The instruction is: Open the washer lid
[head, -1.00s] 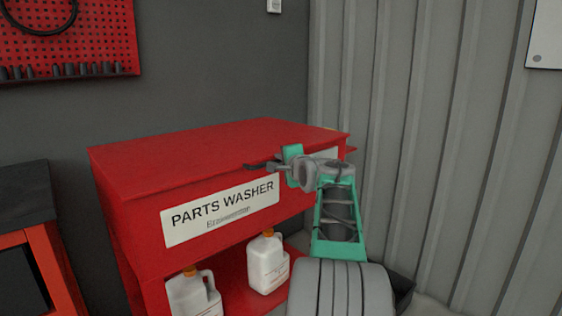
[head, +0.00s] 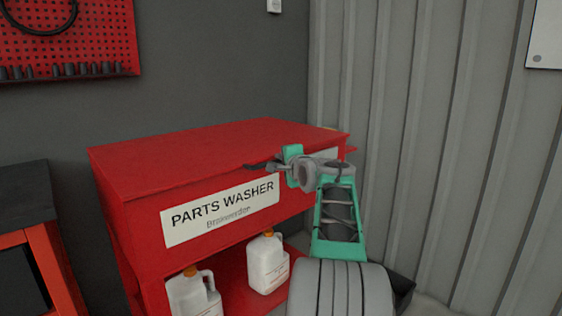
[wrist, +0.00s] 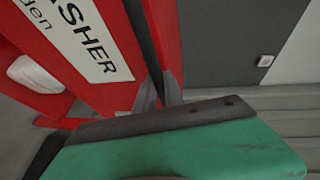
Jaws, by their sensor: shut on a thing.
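The red parts washer stands in the head view with its flat lid (head: 200,152) down on the cabinet. Its white PARTS WASHER label (head: 222,210) is on the front panel. My gripper (head: 262,166) is at the lid's front edge, right of centre, its fingers pointing left along it. In the wrist view the lid (wrist: 163,35) is a red strip beside the label panel, with a dark gap between them. My fingertips (wrist: 159,90) are at that strip, shut on the lid's edge. Their exact contact is partly hidden.
Two white jugs (head: 268,263) (head: 194,293) stand on the open shelf below the washer. A grey corrugated wall (head: 430,130) is close on the right. A dark bench with an orange frame (head: 50,270) stands at the left, under a red pegboard (head: 95,40).

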